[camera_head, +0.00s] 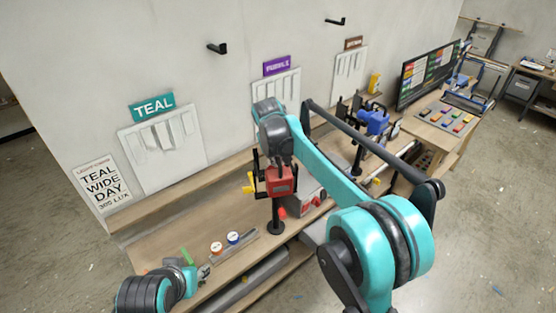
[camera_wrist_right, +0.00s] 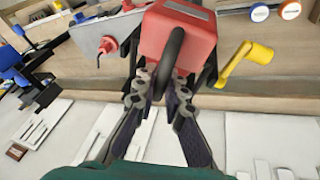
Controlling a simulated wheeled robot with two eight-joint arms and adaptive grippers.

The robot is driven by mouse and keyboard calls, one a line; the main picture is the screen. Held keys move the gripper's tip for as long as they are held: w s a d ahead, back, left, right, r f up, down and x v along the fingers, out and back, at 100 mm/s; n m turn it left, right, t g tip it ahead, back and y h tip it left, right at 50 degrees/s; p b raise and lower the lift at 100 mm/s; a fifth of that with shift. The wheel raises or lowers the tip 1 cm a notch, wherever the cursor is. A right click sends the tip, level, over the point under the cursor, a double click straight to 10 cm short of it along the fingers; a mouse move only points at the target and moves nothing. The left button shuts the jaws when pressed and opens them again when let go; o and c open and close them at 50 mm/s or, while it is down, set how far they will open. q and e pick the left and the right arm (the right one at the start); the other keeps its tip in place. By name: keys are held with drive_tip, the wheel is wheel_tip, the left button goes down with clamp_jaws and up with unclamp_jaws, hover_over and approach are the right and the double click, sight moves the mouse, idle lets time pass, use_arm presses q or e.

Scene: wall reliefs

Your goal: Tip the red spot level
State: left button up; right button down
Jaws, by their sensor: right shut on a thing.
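The red spot (camera_head: 280,181) is a red box-shaped lamp in a black yoke on a black stand on the bench. My right gripper (camera_head: 279,158) is above and behind the red spot. In the right wrist view its fingers (camera_wrist_right: 163,88) are shut on the black loop handle (camera_wrist_right: 172,50) of the red spot. Whether the lamp is level I cannot tell. My left gripper (camera_head: 202,272) is low at the left, apart from the lamp; its jaws are unclear.
A blue spot (camera_head: 375,122) on a similar stand is farther right on the bench. Two small round cans (camera_head: 225,243) sit on a strip left of the red stand. The wall has a TEAL relief panel (camera_head: 163,143) and black brackets (camera_head: 217,48). A monitor (camera_head: 428,75) stands at right.

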drive_tip(key=c, duration=1.6)
unclamp_jaws()
drive_tip(key=v, duration=1.2)
drive_tip(key=shift+w, duration=0.1)
drive_tip(key=s+d+f+t+b, duration=0.1)
drive_tip(key=s+d+f+b, duration=0.3)
drive_tip(key=s+f+b, duration=0.4)
drive_tip(key=s+d+f+m+t+y+b, duration=0.1)
drive_tip(key=s+d+f+b, duration=0.4)
drive_tip(key=f, duration=1.3)
drive_tip(key=s+d+f+m+b, duration=0.1)
drive_tip(key=s+d+f+b, duration=0.4)
drive_tip(key=s+f+b, duration=0.7)
drive_tip(key=shift+s+d+f+t, duration=0.15)
drive_tip(key=shift+s+f, duration=0.1)
drive_tip(key=shift+s, duration=0.65)
drive_tip(key=shift+s+a+f+t, duration=0.1)
drive_tip(key=shift+s+f, duration=0.15)
drive_tip(key=shift+s, duration=0.7)
drive_tip(key=shift+s+d+f+t, duration=0.1)
drive_tip(key=shift+s+f+t, duration=0.1)
drive_tip(key=shift+s, duration=0.7)
